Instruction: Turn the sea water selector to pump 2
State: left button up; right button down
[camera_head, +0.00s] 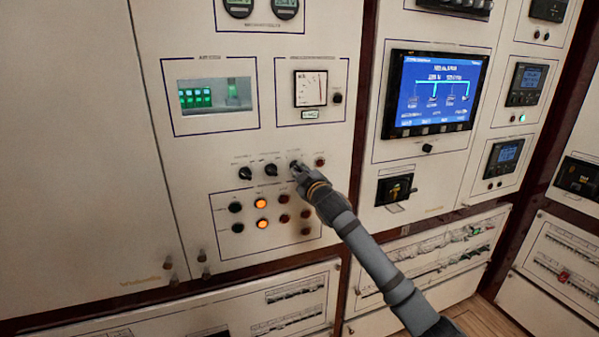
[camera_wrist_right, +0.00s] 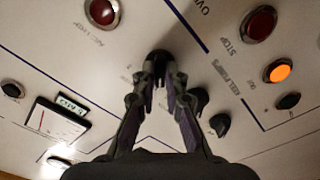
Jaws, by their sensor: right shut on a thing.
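My right gripper (camera_head: 299,172) reaches the light panel and is shut on the rightmost of three black selector knobs in a row. In the right wrist view, the fingertips of this gripper (camera_wrist_right: 160,70) close on the black knob (camera_wrist_right: 158,55), which they partly cover. The knob's label and pointer direction cannot be read. The middle knob (camera_head: 270,170) and the left knob (camera_head: 245,173) are free; they also show in the wrist view, the middle one (camera_wrist_right: 199,98) close beside the right finger. My left gripper is not in view.
A red button (camera_head: 320,161) sits just right of the held knob. Below are rows of round lamps and buttons, including a lit orange lamp (camera_head: 261,203). A gauge (camera_head: 311,88) is above, and a blue screen (camera_head: 436,92) is to the right.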

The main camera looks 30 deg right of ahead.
jog(key=shift+m, duration=0.3)
jog(key=m+b, duration=0.2)
jog(key=m, duration=0.1)
jog(key=shift+f+m, duration=0.1)
jog(key=shift+m, duration=0.2)
jog(key=m+b, duration=0.2)
jog(key=m, duration=0.2)
jog(key=shift+m+b, duration=0.35)
jog(key=shift+m, duration=0.05)
jog(key=m+b, duration=0.3)
jog(key=m, duration=0.1)
jog(key=shift+f, duration=0.1)
jog(key=shift+m+b, duration=1.7)
jog(key=shift+m, duration=0.7)
jog(key=shift+r, duration=0.2)
jog(key=c, duration=1.4)
grip_release()
